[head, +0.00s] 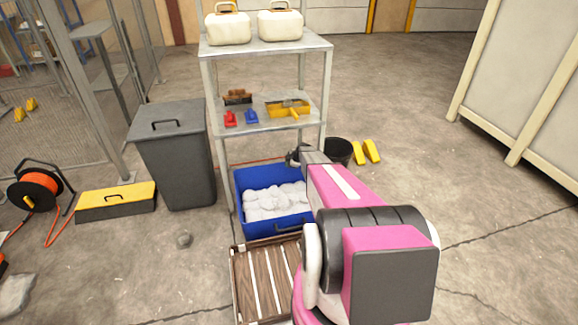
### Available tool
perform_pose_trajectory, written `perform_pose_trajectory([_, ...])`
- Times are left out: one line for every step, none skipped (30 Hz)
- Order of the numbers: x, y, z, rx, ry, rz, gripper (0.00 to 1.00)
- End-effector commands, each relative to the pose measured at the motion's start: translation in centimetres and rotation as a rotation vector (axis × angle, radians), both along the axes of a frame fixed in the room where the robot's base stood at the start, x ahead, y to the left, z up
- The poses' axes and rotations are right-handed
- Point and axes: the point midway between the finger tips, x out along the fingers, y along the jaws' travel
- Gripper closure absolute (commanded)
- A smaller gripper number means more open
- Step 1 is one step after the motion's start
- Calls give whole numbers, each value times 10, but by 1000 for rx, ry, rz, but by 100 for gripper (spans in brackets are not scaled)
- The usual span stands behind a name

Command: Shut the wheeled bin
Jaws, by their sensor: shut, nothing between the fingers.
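A dark grey bin (178,160) stands upright at the left of the shelf. Its flat lid (168,117), with a black handle on top, lies over the opening and looks shut. I see no wheels on it. A blue tub (244,205) of white, fluffy filling (272,202) sits open at the foot of the shelf; its right side is hidden behind my arm. My gripper (293,156) is small and dark at the end of my pink arm, in front of the shelf's right post and above the tub's back right. It is shut and empty, apart from the grey bin.
A metal shelf (263,47) holds two cream cases and small tools. A wooden slatted crate (262,280) lies in front of the tub.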

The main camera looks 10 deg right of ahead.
Motion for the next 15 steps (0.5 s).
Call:
perform_pose_trajectory([0,0,0,0,0,0,100])
perform_pose_trajectory([1,0,0,0,0,0,100])
perform_pose_trajectory([3,0,0,0,0,0,100])
perform_pose_trajectory([6,0,0,0,0,0,100])
perform_pose_trajectory([9,0,-1,0,0,0,100])
perform_pose_trajectory([14,-1,-1,0,-1,0,100])
perform_pose_trajectory([20,-1,-1,0,-1,0,100])
perform_pose_trajectory([26,-1,-1,0,-1,0,100])
perform_pose_trajectory([35,-1,-1,-1,-2,1,100])
perform_pose_trajectory([43,-1,-2,-1,-3,1,100])
perform_pose_trajectory([51,-1,-2,-1,-3,1,100])
perform_pose_trajectory([63,-1,-2,-1,-3,1,100])
perform_pose_trajectory([71,-2,-2,0,-2,0,100])
perform_pose_trajectory([80,-2,-3,0,-2,0,100])
perform_pose_trajectory([92,-1,-3,0,-2,0,100])
